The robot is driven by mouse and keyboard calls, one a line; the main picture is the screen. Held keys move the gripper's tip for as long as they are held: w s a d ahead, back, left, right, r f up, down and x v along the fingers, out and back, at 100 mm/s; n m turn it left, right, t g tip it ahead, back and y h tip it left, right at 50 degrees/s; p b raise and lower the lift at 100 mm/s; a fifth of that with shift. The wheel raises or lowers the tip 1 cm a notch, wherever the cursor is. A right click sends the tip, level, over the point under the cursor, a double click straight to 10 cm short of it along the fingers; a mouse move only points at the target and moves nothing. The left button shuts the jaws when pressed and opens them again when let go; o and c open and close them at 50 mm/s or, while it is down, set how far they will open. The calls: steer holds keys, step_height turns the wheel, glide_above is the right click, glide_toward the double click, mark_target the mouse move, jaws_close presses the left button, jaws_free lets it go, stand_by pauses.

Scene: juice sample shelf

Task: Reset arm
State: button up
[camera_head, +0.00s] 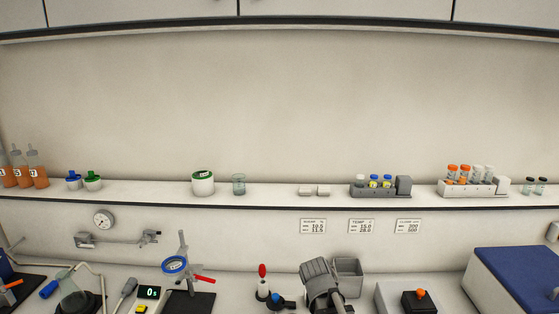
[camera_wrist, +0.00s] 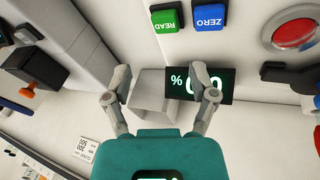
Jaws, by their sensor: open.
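My gripper (camera_wrist: 160,80) shows in the wrist view with its two grey fingers spread wide apart and nothing between their tips. A teal body part of mine fills the bottom of that view. Beyond the fingers are a pale grey open box (camera_wrist: 150,98) and a dark display (camera_wrist: 225,85) with a % sign and digits partly hidden by the right finger. In the head view a grey jointed part, seemingly of my arm, stands at the bottom centre, in front of a grey open bin (camera_head: 348,275). My fingertips cannot be made out there.
The shelf (camera_head: 270,195) holds orange bottles (camera_head: 38,172), a green-rimmed jar (camera_head: 203,184), a glass beaker (camera_head: 239,185) and two vial racks (camera_head: 372,190) (camera_head: 472,190). Below are a stand (camera_head: 184,270), a blue-topped box (camera_head: 520,275) and an orange-knobbed device (camera_head: 420,300). Green READ (camera_wrist: 167,20) and blue ZERO (camera_wrist: 210,17) buttons lie beyond my fingers.

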steer(key=s+d+f+n+g+y, duration=0.1)
steer(key=s+d+n+g+y, duration=0.1)
steer(key=s, duration=0.6)
steer(key=shift+s+n+y, duration=0.2)
steer(key=shift+n+y, duration=0.2)
steer(key=shift+y, duration=0.5)
steer(key=shift+f, duration=0.1)
stand_by(0.4)
